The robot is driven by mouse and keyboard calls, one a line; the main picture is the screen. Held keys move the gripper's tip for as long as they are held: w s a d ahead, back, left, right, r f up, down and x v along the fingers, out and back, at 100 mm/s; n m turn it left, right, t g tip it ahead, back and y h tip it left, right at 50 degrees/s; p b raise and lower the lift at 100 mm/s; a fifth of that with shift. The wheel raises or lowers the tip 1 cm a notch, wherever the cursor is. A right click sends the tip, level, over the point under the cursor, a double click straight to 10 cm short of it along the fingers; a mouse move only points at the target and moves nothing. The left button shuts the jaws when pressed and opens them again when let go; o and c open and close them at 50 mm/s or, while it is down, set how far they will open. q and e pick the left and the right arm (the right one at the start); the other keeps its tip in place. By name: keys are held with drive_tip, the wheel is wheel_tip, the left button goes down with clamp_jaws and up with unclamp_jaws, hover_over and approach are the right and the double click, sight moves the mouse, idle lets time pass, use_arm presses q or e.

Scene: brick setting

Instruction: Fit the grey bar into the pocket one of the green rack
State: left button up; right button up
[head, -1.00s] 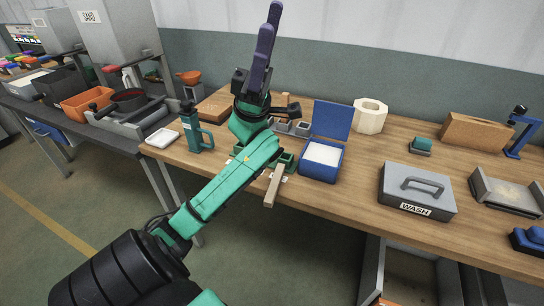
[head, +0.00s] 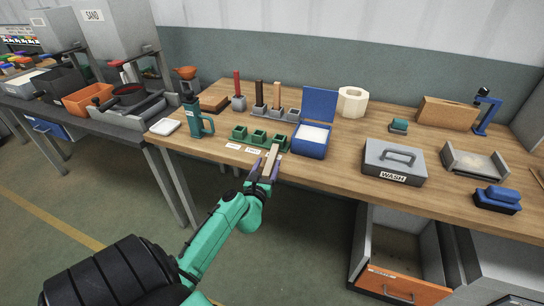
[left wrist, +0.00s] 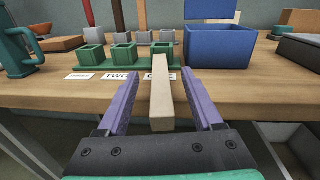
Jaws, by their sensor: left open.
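The bar (head: 270,161), pale beige-grey, lies between the fingers of my left gripper (head: 265,168) and juts over the table's front edge. In the left wrist view the bar (left wrist: 161,103) runs away from me to the rightmost green pocket. Both fingers of my left gripper (left wrist: 161,103) are open, with a gap on each side of the bar. The green rack (head: 258,138) has three square pockets in a row. In the left wrist view the rack (left wrist: 123,54) has a "TWO" label before its middle pocket; the bar partly covers the right label. My right gripper is out of view.
A blue open box (head: 310,147) stands right of the rack, a teal jug (head: 194,120) to its left. Grey holders (head: 275,112) with upright bars stand behind. The grey WASH case (head: 393,161) is farther right. An open drawer (head: 388,285) lies below the table.

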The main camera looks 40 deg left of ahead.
sight(272, 157)
use_arm(q)
drive_tip(key=x, duration=0.5)
drive_tip(key=shift+w, duration=0.15)
drive_tip(key=shift+r, duration=0.35)
clamp_jaws()
drive_tip(key=shift+r, duration=0.1)
idle(0.7)
unclamp_jaws()
